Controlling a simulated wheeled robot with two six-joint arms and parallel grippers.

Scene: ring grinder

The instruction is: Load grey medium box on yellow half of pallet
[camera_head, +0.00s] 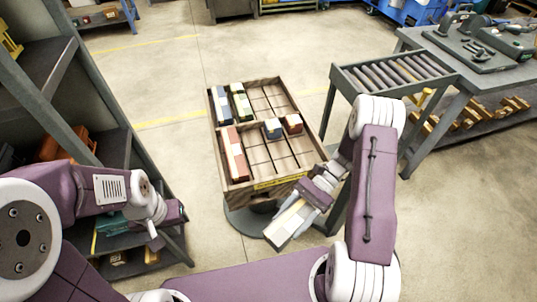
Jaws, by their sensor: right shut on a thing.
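The pallet is a wooden tray (316,135) split by dividers into compartments, standing in the middle of the view. A yellow label (280,181) is on its near edge. My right gripper (300,209) is shut on a grey box (283,230) with a pale yellow stripe. It holds the box tilted, in front of the tray's near right corner and outside the tray. The gripper hides part of the box. My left gripper (160,230) is at the lower left, beside the shelf and away from the tray. Its fingers are too unclear to tell open from shut.
In the tray are a blue-white box (221,106), a green-white box (240,102), a red-white box (235,155), a small blue box (272,129) and a small red box (293,124). Several compartments are empty. A shelf (110,150) stands left; a roller stand (392,77) and workbench (470,75) stand right.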

